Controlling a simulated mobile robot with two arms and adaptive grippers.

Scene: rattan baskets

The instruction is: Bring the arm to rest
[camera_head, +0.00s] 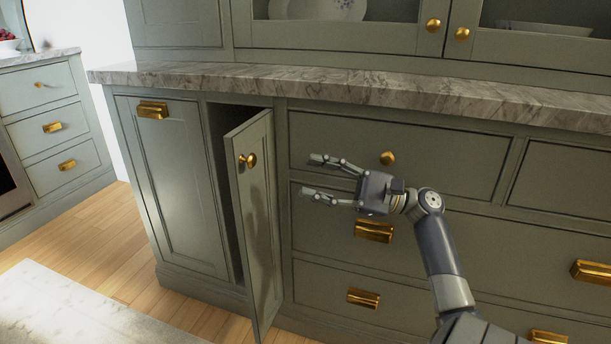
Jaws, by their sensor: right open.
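My right gripper (318,176) is open and empty, its two fingers pointing left. My right arm comes in from the lower right. The gripper shows in front of the drawer fronts, to the right of a narrow cabinet door (258,215). That door stands ajar, with a dark gap at its left and a round brass knob (248,160) near its top. The fingertips appear apart from the door and its knob. My left gripper is not in view.
A marble countertop (330,88) runs above the green drawers (440,160), which have brass knobs and pulls. A pale marble surface (70,312) is at the lower left. Wooden floor (100,238) shows between it and the cabinets. Another drawer cabinet (50,126) stands at the far left.

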